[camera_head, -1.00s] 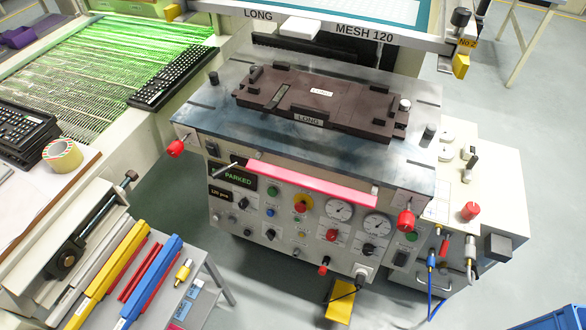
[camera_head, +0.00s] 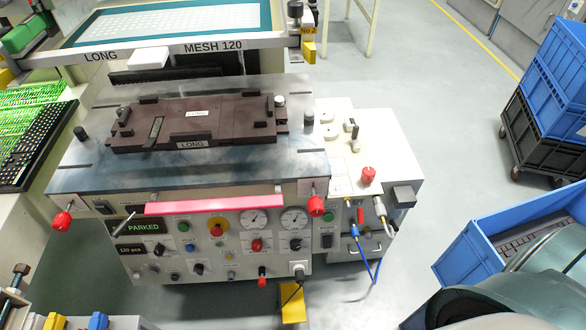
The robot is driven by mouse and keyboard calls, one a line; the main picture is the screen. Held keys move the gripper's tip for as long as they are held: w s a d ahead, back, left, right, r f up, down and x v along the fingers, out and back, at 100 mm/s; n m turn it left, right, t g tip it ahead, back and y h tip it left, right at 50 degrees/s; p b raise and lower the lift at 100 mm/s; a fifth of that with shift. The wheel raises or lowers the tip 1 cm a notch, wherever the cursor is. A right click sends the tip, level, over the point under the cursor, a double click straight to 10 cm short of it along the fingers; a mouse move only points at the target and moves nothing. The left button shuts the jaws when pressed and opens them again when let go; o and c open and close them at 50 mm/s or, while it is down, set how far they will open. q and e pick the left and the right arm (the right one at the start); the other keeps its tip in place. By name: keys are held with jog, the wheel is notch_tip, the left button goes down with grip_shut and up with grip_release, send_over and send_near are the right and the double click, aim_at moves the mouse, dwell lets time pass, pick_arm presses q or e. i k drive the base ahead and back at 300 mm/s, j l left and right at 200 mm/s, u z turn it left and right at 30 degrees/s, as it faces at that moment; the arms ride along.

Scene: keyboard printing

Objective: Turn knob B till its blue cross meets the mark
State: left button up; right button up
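The printing machine (camera_head: 130,235) stands in the middle with a front control panel. A red knob (camera_head: 62,221) sticks out at the left front corner of its table, and another red knob (camera_head: 316,206) at the right front corner. A third red knob (camera_head: 368,174) stands on the cream side cabinet, and a small red one (camera_head: 262,272) sits under the panel. I cannot read a letter B, a blue cross or a mark on any of them, so I cannot tell which is knob B. Neither gripper is in view.
A brown fixture (camera_head: 235,120) labelled LONG lies on the machine table under the raised screen frame (camera_head: 190,48). A pink bar (camera_head: 215,206) runs along the front. Blue crates (camera_head: 465,262) stand at the right. Grey floor (camera_head: 440,130) is free right of the cabinet.

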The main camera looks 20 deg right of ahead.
aim_at(316, 205)
jog(key=z, duration=0.95)
